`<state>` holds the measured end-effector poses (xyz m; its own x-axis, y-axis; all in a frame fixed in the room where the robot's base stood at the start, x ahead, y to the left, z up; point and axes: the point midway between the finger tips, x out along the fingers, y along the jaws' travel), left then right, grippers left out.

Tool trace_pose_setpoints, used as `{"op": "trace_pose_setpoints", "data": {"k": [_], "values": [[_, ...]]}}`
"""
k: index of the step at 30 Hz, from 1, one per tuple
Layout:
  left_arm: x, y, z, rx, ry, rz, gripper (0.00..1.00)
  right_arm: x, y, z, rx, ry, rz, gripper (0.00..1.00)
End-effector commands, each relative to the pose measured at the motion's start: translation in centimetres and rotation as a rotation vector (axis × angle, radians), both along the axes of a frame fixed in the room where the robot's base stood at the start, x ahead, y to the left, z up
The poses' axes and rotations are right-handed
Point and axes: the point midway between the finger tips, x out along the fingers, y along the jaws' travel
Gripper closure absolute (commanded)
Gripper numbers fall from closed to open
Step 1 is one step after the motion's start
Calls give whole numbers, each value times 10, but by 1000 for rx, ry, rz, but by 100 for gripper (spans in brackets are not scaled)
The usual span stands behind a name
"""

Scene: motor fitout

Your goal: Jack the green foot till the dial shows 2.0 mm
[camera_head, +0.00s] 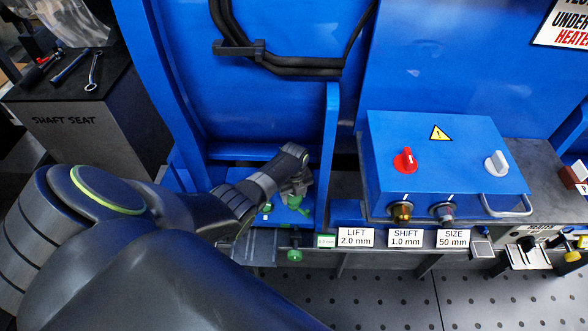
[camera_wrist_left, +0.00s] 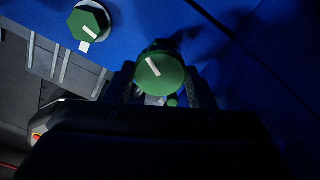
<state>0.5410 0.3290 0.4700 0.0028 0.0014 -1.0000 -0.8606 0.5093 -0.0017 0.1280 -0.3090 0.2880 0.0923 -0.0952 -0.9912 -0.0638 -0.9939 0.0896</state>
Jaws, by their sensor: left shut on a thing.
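My left arm reaches in from the left in the head view, and its gripper (camera_head: 297,187) is down at the green foot (camera_head: 302,204) on the blue base. In the left wrist view the jaws (camera_wrist_left: 160,90) are shut on a green round knob (camera_wrist_left: 159,74) with a white pointer line slanting up-left. A green hex knob (camera_wrist_left: 86,25) with a white line sits apart at upper left. The right gripper is not in view.
A blue control box (camera_head: 440,150) with a red knob (camera_head: 405,160) and a grey knob (camera_head: 496,164) stands right of the gripper. A blue upright plate (camera_head: 330,150) rises close to the gripper's right. A bench marked "SHAFT SEAT" (camera_head: 65,121) holds tools at left.

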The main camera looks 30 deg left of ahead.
Motion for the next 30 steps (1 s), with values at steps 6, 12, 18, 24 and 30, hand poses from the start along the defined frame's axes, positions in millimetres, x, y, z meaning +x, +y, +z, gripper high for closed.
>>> {"op": "trace_pose_setpoints", "data": {"k": [6, 12, 18, 24, 30], "values": [[-2, -3, -3, -5, 4, -29, 73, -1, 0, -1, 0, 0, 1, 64], [-2, -3, -3, -5, 4, -31, 73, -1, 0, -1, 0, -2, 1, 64], [-3, -3, -3, -6, 6, -30, 45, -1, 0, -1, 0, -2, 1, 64], [-2, -2, -2, -4, 3, -29, 28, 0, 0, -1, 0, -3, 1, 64], [-1, -1, -1, -2, 2, -29, 28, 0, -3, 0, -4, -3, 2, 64]]}}
